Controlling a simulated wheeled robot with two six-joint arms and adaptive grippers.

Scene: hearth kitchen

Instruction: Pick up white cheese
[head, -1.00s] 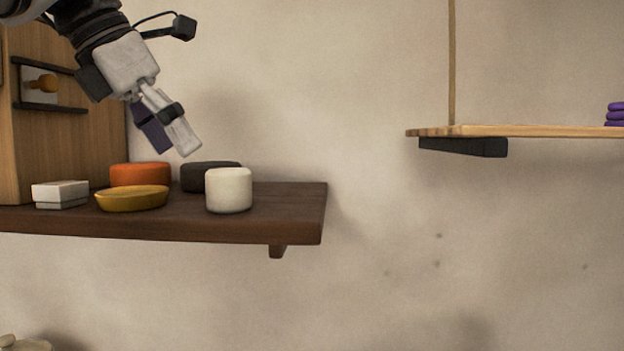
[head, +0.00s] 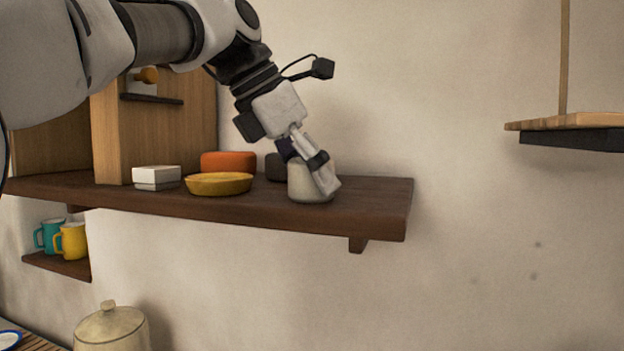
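The white cheese (head: 302,186), a pale upright cylinder, stands on the dark wooden shelf (head: 375,208) near its right end. My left gripper (head: 312,172) reaches down to it from above. One finger lies across the cheese's right front side, and the other goes down behind its top left, where its tip is hidden. I cannot tell whether the fingers press on the cheese or stand open around it. My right gripper is not in view.
On the same shelf, left of the cheese, are a yellow dish (head: 219,184), an orange round block (head: 228,161) and a white box (head: 156,177). A dark round block (head: 274,167) sits close behind the cheese. Another shelf (head: 570,130) hangs at the right.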

